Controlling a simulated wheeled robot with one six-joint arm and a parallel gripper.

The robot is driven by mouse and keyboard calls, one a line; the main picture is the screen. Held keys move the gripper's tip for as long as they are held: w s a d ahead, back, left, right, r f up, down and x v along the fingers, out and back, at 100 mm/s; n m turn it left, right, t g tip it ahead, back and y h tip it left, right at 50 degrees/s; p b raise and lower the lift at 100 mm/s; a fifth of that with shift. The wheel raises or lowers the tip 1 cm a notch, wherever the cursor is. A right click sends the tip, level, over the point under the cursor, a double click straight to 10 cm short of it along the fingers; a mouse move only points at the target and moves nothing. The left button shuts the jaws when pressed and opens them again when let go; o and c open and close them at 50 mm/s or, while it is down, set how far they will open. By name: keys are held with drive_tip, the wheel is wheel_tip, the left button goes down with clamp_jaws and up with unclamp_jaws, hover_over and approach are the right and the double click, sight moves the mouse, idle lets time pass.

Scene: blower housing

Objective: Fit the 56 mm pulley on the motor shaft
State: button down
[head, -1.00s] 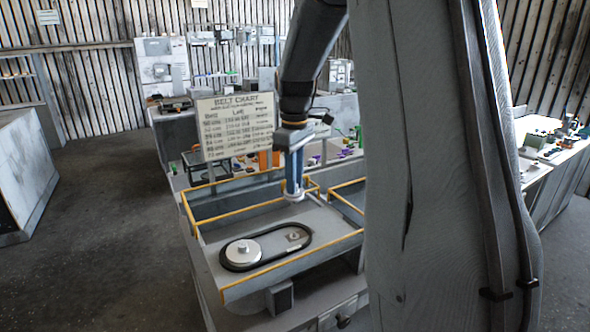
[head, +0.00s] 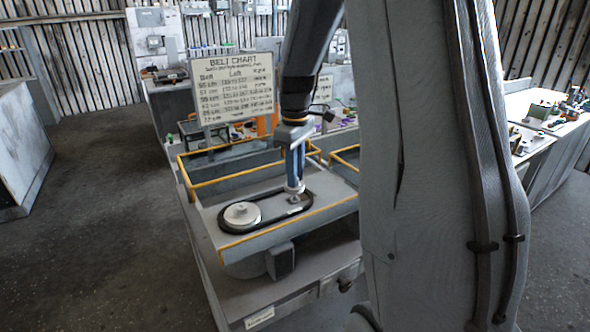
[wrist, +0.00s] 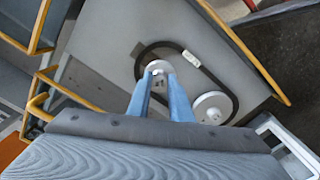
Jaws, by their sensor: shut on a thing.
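My gripper (head: 295,181) points down with its blue fingers shut on a small pale pulley (head: 294,188). The pulley also shows at the fingertips in the wrist view (wrist: 158,66). It is over the right end of the black belt loop (head: 262,222), above the motor shaft's place (head: 295,199). The shaft is mostly hidden by the pulley, and I cannot tell whether the pulley is around it or just above it. A larger pale pulley (head: 241,213) sits inside the left end of the belt, and it also shows in the wrist view (wrist: 213,107).
The grey housing tray (head: 225,241) has yellow-edged walls around the belt. A belt chart board (head: 235,88) stands behind it. Open floor (head: 95,230) is at the left.

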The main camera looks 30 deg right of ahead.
drive_tip(key=shift+f, duration=0.35)
drive_tip(key=shift+s+d+f+p, duration=0.1)
drive_tip(key=shift+p, duration=0.3)
idle(0.7)
drive_tip(key=shift+f, duration=1.1)
idle(0.7)
drive_tip(key=c, duration=1.5)
unclamp_jaws()
drive_tip(key=shift+r, duration=0.1)
